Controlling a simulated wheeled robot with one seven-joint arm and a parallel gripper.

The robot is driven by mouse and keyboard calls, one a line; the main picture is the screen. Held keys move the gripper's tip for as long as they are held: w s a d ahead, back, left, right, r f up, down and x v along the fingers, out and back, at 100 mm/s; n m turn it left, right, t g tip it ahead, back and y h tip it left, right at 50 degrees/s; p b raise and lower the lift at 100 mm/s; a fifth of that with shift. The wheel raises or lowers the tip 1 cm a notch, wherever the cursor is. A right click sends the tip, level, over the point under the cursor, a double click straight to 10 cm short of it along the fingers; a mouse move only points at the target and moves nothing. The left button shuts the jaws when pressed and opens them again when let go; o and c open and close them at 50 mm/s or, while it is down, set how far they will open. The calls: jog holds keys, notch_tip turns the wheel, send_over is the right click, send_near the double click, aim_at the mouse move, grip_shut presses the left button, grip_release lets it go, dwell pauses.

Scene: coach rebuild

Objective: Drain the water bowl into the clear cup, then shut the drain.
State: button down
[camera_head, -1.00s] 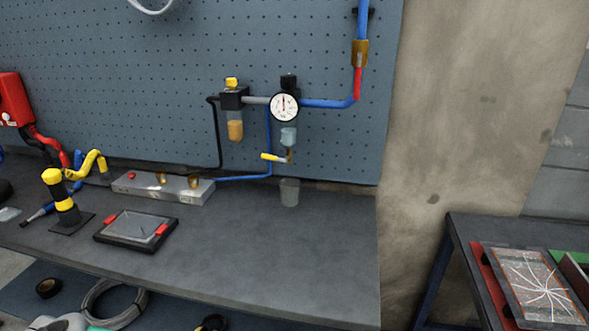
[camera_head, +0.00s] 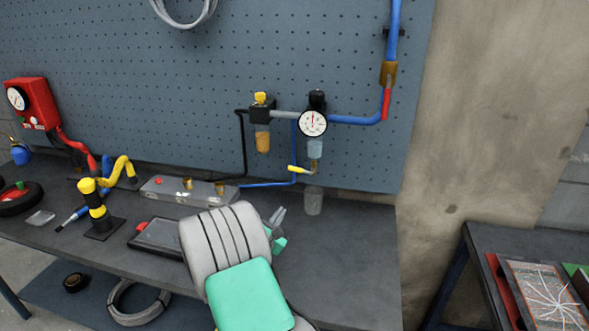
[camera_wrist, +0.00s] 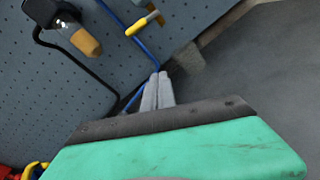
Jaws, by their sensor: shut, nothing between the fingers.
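The pale blue water bowl (camera_head: 315,149) hangs under the round gauge on the pegboard. Its drain has a yellow lever (camera_head: 298,169) that points left, nearly level; it also shows at the top of the wrist view (camera_wrist: 142,24). The clear cup (camera_head: 313,203) stands upright on the bench below the drain. I cannot tell whether it holds water. My gripper (camera_head: 279,213) is over the bench, left of the cup and below the lever, touching neither. In the wrist view its grey fingers (camera_wrist: 157,78) are together and empty.
An amber bowl (camera_head: 263,141) hangs left of the gauge (camera_head: 313,123). A blue hose (camera_head: 267,184) runs to a grey manifold block (camera_head: 188,191) on the bench. A black-framed tablet (camera_head: 157,236) lies partly behind my arm. The bench right of the cup is clear.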

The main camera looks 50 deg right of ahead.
jog(key=w+d+r+n+p, duration=0.1)
jog(key=d+r+n+p, duration=0.1)
jog(key=d, duration=0.3)
jog(key=w+d+r+n+t+h+p, duration=0.1)
jog(key=w+d+r+n+p, duration=0.1)
jog(key=d, duration=0.4)
jog(key=shift+w+d+r+p, duration=0.15)
jog(key=shift+w+r+p, duration=0.1)
jog(key=shift+r+p, duration=0.45)
jog(key=shift+d+f, duration=0.1)
jog(key=shift+d, duration=0.05)
jog(key=shift+w+a+m+b, duration=0.2)
jog(key=shift+m+b, duration=0.1)
jog(key=shift+b, duration=0.2)
